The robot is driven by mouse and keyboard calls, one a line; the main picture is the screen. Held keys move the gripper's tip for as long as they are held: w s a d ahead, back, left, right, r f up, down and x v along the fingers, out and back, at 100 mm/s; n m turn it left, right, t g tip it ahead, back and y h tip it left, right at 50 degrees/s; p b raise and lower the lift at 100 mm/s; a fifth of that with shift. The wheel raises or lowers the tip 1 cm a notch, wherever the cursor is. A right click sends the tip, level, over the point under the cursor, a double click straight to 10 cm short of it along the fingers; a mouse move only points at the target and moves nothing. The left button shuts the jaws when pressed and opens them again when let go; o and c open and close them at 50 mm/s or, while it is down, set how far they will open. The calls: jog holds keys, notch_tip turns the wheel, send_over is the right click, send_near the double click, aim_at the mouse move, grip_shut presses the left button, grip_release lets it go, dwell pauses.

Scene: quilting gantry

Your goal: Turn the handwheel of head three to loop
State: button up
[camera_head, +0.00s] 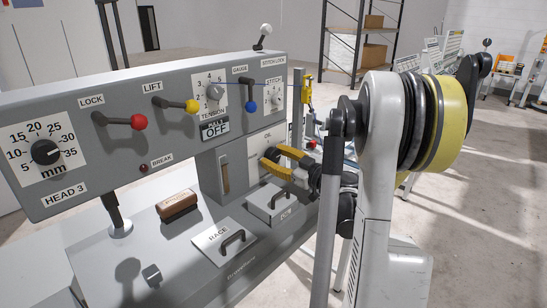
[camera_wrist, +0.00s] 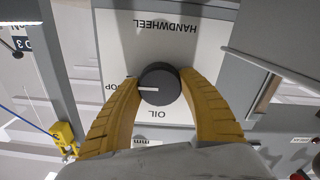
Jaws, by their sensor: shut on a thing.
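The handwheel (camera_wrist: 159,86) is a round black knob with a white pointer line. It sits on a white plate (camera_wrist: 205,50), marked HANDWHEEL and OIL, which appears upside down in the wrist view. The pointer points left in that view, toward a label ending in "OP" that the left finger partly covers. My gripper (camera_wrist: 160,92) has its two yellow fingers shut around the knob, one on each side. In the head view my gripper (camera_head: 268,160) reaches the plate (camera_head: 262,142) on the panel of HEAD 3 (camera_head: 64,195); the knob is hidden there.
Above is a control panel with a red-knobbed lever (camera_head: 138,122), a yellow-knobbed lever (camera_head: 192,106) and a blue-knobbed lever (camera_head: 250,106). Below lie a wooden brush (camera_head: 176,204), a RACE cover (camera_head: 224,242) and another handled cover (camera_head: 272,203). Open floor lies right.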

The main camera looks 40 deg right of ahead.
dwell(0.4)
jog(key=o, duration=1.2)
jog(key=s, duration=0.8)
jog(key=s+d, duration=0.1)
jog(key=s, duration=0.3)
jog(key=shift+w, duration=0.1)
